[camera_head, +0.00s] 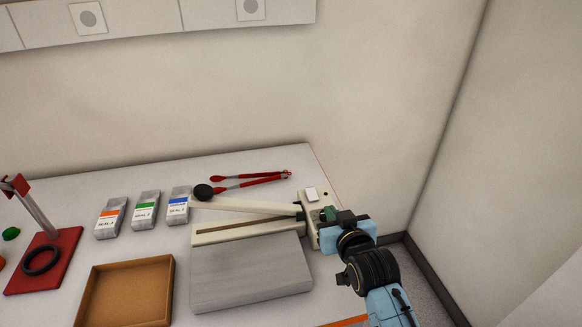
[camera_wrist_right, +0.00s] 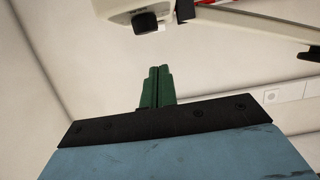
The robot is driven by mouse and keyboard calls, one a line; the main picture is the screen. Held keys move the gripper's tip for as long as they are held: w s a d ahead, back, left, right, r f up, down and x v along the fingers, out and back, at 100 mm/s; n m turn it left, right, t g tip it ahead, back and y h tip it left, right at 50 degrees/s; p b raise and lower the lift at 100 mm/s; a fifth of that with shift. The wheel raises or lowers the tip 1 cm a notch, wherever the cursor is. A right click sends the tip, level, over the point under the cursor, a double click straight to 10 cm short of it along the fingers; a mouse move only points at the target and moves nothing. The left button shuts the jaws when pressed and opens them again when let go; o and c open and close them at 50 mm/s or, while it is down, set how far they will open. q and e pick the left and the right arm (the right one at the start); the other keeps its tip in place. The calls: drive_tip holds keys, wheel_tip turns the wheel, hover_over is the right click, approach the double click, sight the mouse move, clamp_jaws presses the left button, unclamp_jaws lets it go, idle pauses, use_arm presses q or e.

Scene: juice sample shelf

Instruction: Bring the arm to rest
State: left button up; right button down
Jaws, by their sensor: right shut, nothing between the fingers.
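My right arm comes in from the lower right in the head view. Its gripper (camera_head: 328,214) is beside the right end of the heat sealer (camera_head: 248,228), close to the sealer's white switch end. In the right wrist view the green fingers (camera_wrist_right: 157,86) are together with nothing between them. Part of the sealer (camera_wrist_right: 130,12) shows above the fingers there. Whether the gripper touches the sealer cannot be told. My left gripper is in neither view.
Several labelled pouches (camera_head: 146,211), red tongs (camera_head: 250,182) and a brown tray (camera_head: 126,292) are on the white table. A red stand (camera_head: 45,262) with a black ring is at the left. Walls rise behind and to the right.

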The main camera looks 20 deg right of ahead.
drive_tip(key=s+a+f+g, duration=0.1)
drive_tip(key=s+f+g, duration=0.1)
drive_tip(key=s, duration=0.1)
drive_tip(key=s+a+f+n+g+y, duration=0.1)
drive_tip(key=s+f, duration=0.1)
drive_tip(key=s, duration=0.2)
drive_tip(key=s+a+f+n+g+y, duration=0.1)
drive_tip(key=s+f+g, duration=0.1)
drive_tip(key=s, duration=0.2)
drive_tip(key=shift+a+g, duration=0.3)
drive_tip(key=s+a+f+n+g, duration=0.25)
drive_tip(key=s+g, duration=0.35)
drive_tip(key=s, duration=0.7)
wheel_tip(320, 180, down, 30)
drive_tip(key=s+r+b, duration=0.1)
drive_tip(key=s+b, duration=0.2)
drive_tip(key=b, duration=0.1)
drive_tip(key=s+d+f+g+b, duration=0.2)
drive_tip(key=s+f+b, duration=0.1)
drive_tip(key=s+f, duration=1.2)
wheel_tip(320, 180, down, 3)
drive_tip(key=shift+s+d+f+b, duration=0.1)
drive_tip(key=shift+s+d+b, duration=0.2)
drive_tip(key=shift+d+b, duration=0.1)
